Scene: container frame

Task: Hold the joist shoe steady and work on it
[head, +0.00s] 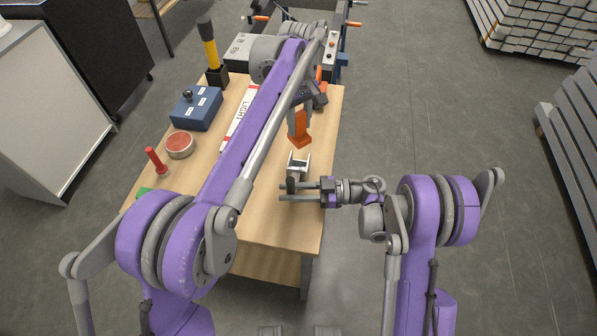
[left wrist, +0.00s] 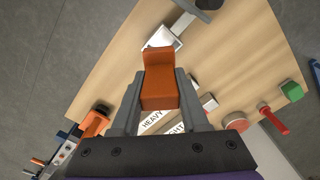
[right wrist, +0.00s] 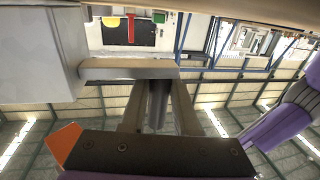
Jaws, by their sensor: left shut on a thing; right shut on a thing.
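The joist shoe (head: 299,161), a small pale metal bracket, stands on the wooden table near its right edge; it also shows in the left wrist view (left wrist: 163,38). My left gripper (head: 299,113) is shut on an orange block-like tool (head: 299,132), which fills its jaws in the left wrist view (left wrist: 159,85). The tool's lower end is just behind the shoe in the head view; contact cannot be told. My right gripper (head: 299,191) reaches in from the right, shut on a dark grey post (head: 291,185) at the shoe's near side. The post also shows between its fingers in the right wrist view (right wrist: 157,105).
On the table's left are a blue box (head: 196,108), a red round pad (head: 180,144), a red peg (head: 155,160) and a green block (head: 143,192). A "LIGHT" strip (head: 238,115) lies under my left arm. The table's near right part is clear.

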